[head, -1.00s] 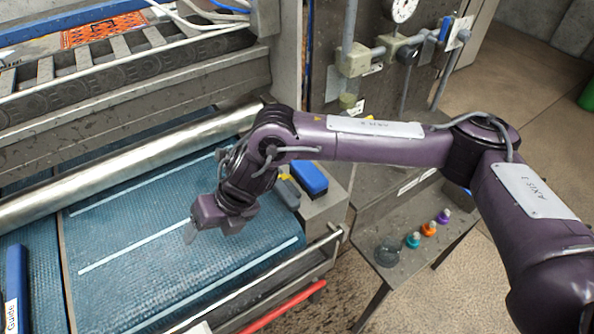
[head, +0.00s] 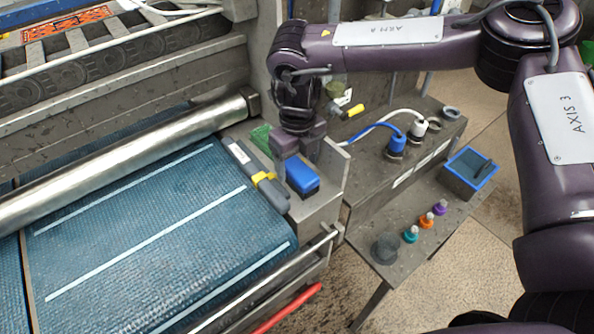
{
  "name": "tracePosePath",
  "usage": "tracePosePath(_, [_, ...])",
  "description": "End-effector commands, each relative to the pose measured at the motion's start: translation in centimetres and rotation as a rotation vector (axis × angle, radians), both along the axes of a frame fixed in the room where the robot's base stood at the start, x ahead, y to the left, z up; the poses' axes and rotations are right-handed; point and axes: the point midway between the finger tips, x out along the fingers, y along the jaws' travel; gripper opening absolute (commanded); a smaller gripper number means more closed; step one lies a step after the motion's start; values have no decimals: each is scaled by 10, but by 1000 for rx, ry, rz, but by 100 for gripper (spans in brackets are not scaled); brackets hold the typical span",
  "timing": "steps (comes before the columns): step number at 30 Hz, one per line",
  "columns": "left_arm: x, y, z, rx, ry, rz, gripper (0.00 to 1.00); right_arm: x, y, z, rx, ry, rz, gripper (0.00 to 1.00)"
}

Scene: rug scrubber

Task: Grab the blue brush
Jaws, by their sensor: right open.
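The blue brush (head: 302,177), a blue block with a dark lower part, lies on the grey ledge at the right end of the blue belt. My right gripper (head: 299,152) is open and points down just above and behind the brush's far end. Its fingers cover part of that end in the picture. I cannot tell whether the fingers touch the brush, but nothing shows held between them. My left gripper is not in view.
A grey and yellow tool (head: 258,176) lies close to the brush on its left, with a green item (head: 262,138) behind. A metal roller (head: 130,160) spans the belt (head: 160,235). At right, a low shelf holds several small bottles, a dark cup (head: 385,248) and a blue-rimmed tray (head: 470,172).

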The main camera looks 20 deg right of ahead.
Motion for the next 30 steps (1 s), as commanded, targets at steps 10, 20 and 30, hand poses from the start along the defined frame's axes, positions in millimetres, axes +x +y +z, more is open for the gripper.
tracePosePath(10, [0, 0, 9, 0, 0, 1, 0, 0, 1, -32, 0, 0, -1, 71])
tracePosePath(20, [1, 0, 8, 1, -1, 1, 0, 0, 1, -32, 0, 0, 0, 46])
tracePosePath(30, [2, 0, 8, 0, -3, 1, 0, 0, 1, -31, 0, -1, 0, 20])
